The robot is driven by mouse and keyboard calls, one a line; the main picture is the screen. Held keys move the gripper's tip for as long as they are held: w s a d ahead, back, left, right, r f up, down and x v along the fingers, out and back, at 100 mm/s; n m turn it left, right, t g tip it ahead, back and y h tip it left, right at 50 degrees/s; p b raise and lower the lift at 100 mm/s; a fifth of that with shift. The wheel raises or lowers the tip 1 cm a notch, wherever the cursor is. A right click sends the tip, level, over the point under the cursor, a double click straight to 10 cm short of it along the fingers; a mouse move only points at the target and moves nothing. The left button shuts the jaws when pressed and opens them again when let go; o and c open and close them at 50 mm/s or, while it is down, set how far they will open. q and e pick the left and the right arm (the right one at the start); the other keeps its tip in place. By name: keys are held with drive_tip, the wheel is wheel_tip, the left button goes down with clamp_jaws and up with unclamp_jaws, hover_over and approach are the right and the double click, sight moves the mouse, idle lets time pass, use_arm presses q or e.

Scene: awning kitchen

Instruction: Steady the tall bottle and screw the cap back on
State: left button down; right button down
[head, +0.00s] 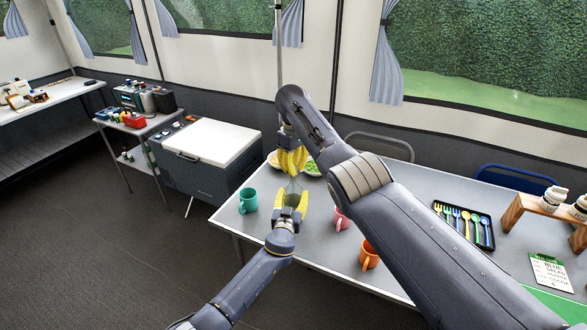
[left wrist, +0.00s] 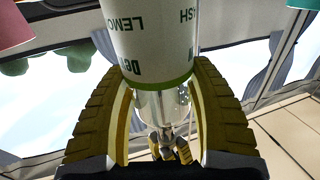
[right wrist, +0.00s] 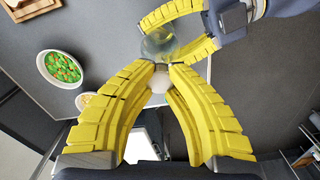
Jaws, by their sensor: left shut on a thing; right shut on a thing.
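The tall bottle (head: 292,188) stands between my two grippers above the table in the head view. In the left wrist view the bottle (left wrist: 150,42) has a white label with green letters and a clear part. My left gripper (head: 291,199) is the lower one, shut around the bottle's body. My right gripper (head: 291,171) is above it, fingers pointing down. In the right wrist view its fingertips (right wrist: 163,70) are shut on a small pale cap (right wrist: 159,84), in line with the clear bottle top (right wrist: 160,44). Whether cap and neck touch is hidden by the fingers.
A teal mug (head: 248,201) stands left of the bottle; a pink mug (head: 342,219) and an orange mug (head: 369,256) stand to the right. A bowl of green and orange food (right wrist: 63,69) is near my right gripper. A black cutlery tray (head: 464,226) lies farther right.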

drive_tip(key=m, duration=0.4)
drive_tip(key=c, duration=1.4)
unclamp_jaws()
drive_tip(key=shift+r, duration=0.1)
wheel_tip(320, 180, up, 12)
drive_tip(key=shift+f, duration=0.1)
use_arm(q)
drive_tip(key=shift+c, duration=1.9)
unclamp_jaws()
drive_tip(key=s+a, duration=0.2)
drive_tip(key=s, duration=0.9)
drive_tip(key=shift+s, duration=0.4)
